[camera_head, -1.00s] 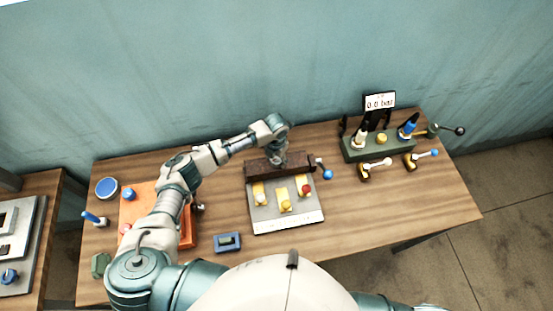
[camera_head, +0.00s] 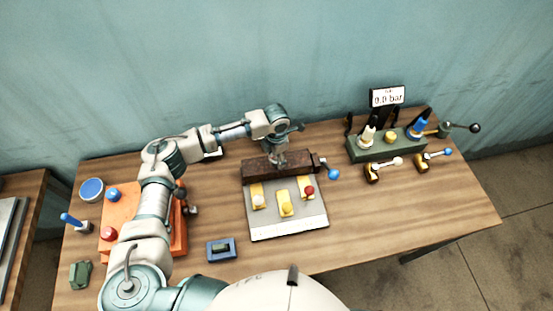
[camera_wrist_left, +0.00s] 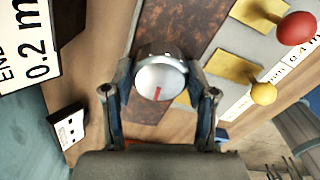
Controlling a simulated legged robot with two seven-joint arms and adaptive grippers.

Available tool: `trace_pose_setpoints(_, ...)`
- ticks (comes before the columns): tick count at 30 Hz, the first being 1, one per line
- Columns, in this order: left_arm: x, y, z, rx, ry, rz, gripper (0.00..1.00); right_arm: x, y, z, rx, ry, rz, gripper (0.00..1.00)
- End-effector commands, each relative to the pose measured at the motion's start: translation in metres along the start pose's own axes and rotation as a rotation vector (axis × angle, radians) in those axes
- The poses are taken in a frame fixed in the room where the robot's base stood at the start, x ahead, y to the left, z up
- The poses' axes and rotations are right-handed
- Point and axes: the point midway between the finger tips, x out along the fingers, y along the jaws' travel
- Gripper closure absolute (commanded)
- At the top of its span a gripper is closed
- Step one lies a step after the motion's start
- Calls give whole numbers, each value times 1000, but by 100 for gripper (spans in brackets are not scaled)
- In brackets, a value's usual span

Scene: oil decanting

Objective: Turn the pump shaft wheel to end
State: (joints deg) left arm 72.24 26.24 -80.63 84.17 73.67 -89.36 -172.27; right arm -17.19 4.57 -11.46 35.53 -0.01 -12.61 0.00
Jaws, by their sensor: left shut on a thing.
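The shaft wheel is a round silver knob (camera_wrist_left: 160,77) with a red mark on its face, on the rusty brown block. In the left wrist view it sits between the two fingers of my left gripper (camera_wrist_left: 160,98), and the red mark points down and slightly left. My left gripper (camera_head: 278,160) is shut on the wheel, above the brown block (camera_head: 255,171) in the head view, where the wheel itself is mostly hidden. My right gripper is not in view.
A grey plate (camera_head: 288,230) with yellow tabs and coloured knobs lies before the block. A blue-tipped lever (camera_head: 333,174) sticks out at its right. An orange unit (camera_head: 120,205) stands left under my arm. A green pump stand (camera_head: 365,153) with a "0.0 bar" display (camera_head: 388,96) stands right.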

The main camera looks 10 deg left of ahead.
Motion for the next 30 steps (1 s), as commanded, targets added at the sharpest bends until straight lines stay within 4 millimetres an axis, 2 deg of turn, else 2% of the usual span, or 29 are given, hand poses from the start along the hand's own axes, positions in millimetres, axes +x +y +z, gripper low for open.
trace_pose_setpoints(10, -1, 1, 0, -1, 0, 2, 78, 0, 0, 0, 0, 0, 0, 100)
trace_pose_setpoints(11, -1, 1, 0, -1, 0, 2, 36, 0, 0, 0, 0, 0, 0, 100)
trace_pose_setpoints(13, -1, 1, 0, -1, 0, 2, 18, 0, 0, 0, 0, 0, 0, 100)
trace_pose_setpoints(24, -3, 0, 0, 0, 0, 1, 18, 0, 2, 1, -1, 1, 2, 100)
trace_pose_setpoints(26, -8, 1, 0, 0, 0, 1, 18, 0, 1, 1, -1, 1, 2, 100)
trace_pose_setpoints(30, -33, 1, 0, 0, -3, 1, 18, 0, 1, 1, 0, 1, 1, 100)
